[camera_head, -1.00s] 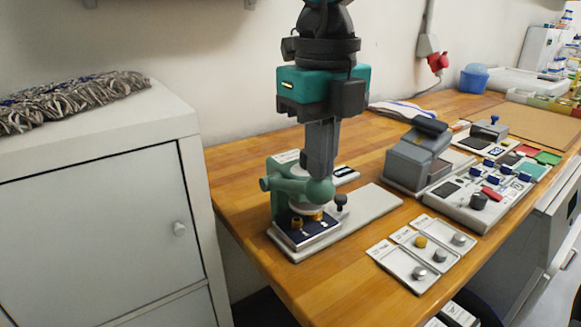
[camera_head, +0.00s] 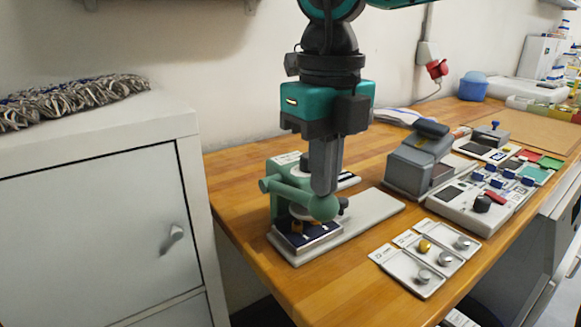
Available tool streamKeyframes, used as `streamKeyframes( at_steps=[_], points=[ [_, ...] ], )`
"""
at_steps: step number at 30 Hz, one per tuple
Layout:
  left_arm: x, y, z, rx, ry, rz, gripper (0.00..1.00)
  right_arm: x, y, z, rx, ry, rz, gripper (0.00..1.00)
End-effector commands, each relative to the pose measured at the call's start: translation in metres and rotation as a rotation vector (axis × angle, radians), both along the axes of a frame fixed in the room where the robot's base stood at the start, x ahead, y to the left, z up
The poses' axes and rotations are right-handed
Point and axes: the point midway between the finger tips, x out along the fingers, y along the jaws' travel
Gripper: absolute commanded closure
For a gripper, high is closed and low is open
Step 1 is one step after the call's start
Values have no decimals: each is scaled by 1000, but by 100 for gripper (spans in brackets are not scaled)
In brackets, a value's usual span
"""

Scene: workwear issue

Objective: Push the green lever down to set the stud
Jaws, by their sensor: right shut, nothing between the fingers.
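A green press (camera_head: 283,165) stands on a pale base plate at the left part of the wooden bench. Its green lever (camera_head: 294,196) slopes forward and ends in a round knob (camera_head: 323,208). My right gripper (camera_head: 324,189) points straight down with its fingers shut and empty. Its fingertips are at the top of the lever's knob and seem to touch it. A dark blue piece (camera_head: 308,238) lies under the press head, with brass-coloured parts partly hidden behind the lever. The stud itself cannot be made out. My left gripper is out of view.
Small trays (camera_head: 417,275) with yellow and grey round parts lie right of the press. A grey device (camera_head: 417,162) and a panel with knobs (camera_head: 463,208) stand further right. A white cabinet (camera_head: 90,215) borders the bench at the left.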

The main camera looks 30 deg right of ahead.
Motion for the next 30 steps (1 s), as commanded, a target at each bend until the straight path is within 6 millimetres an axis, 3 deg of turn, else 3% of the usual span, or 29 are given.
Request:
streamKeyframes(
  at_steps=[30],
  points=[
    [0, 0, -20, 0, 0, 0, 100, -3, 0, -22, 0, 2, 0, 100]
  ],
)
